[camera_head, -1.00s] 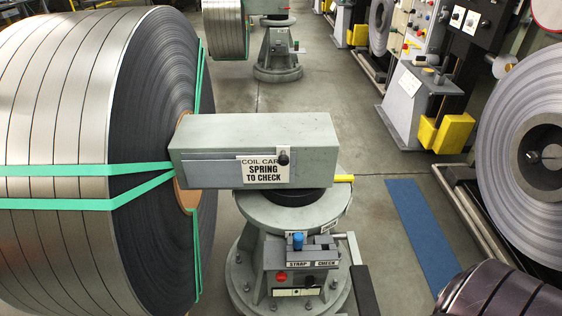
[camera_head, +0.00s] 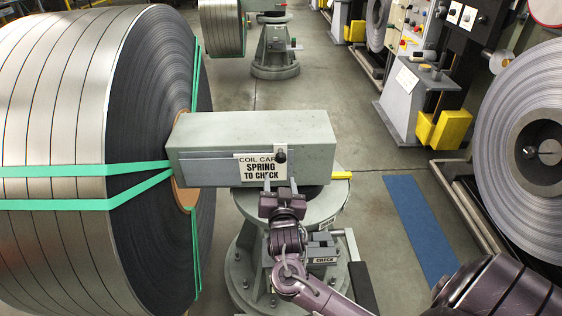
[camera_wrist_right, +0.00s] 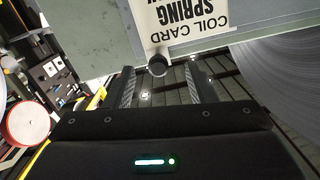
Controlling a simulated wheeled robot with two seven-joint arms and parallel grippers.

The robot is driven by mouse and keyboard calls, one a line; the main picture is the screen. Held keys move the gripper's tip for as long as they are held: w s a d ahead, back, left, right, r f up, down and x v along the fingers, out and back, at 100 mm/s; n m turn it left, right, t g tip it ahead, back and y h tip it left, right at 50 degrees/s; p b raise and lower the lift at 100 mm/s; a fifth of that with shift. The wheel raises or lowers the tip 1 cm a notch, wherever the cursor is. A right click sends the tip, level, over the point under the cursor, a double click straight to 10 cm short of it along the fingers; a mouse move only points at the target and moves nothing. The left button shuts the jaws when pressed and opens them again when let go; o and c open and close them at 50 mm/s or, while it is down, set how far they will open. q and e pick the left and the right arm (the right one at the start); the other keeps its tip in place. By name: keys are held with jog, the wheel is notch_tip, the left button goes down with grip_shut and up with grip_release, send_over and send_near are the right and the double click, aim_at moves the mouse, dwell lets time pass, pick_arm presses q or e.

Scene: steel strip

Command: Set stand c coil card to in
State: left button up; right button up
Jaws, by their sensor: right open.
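The coil card (camera_head: 258,169), a white plate reading "COIL CARD SPRING TO CHECK", sits on the front face of a grey stand arm (camera_head: 255,130). A small black knob (camera_head: 281,156) is on its right end. The card (camera_wrist_right: 188,25) and the knob (camera_wrist_right: 157,64) also show in the right wrist view, upside down. My right gripper (camera_head: 280,186) is open just below the knob, fingers pointing at the card's lower right part. In the right wrist view the knob appears between the fingertips (camera_wrist_right: 158,72), and I cannot tell the depth gap. My left gripper is not in view.
A large strapped steel coil (camera_head: 60,110) stands at left on the stand arm. The round grey pedestal (camera_head: 245,255) and its strap/check box (camera_head: 322,250) are partly behind my right arm. Another coil (camera_head: 520,170) is at right. A blue mat (camera_head: 420,230) lies on the floor.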

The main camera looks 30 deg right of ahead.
aim_at(281, 161)
jog(key=shift+m+h, duration=0.3)
jog(key=shift+h, duration=0.2)
jog(key=w+d, duration=0.1)
jog(key=w+d+r, duration=0.1)
jog(key=w, duration=0.1)
jog(key=w+d+r+p, duration=0.1)
jog(key=w+d, duration=0.1)
jog(key=shift+w, duration=0.25)
jog(key=shift+w+d+f+t, duration=0.1)
jog(key=shift+w+d+t, duration=0.25)
jog(key=shift+w, duration=0.25)
grip_shut()
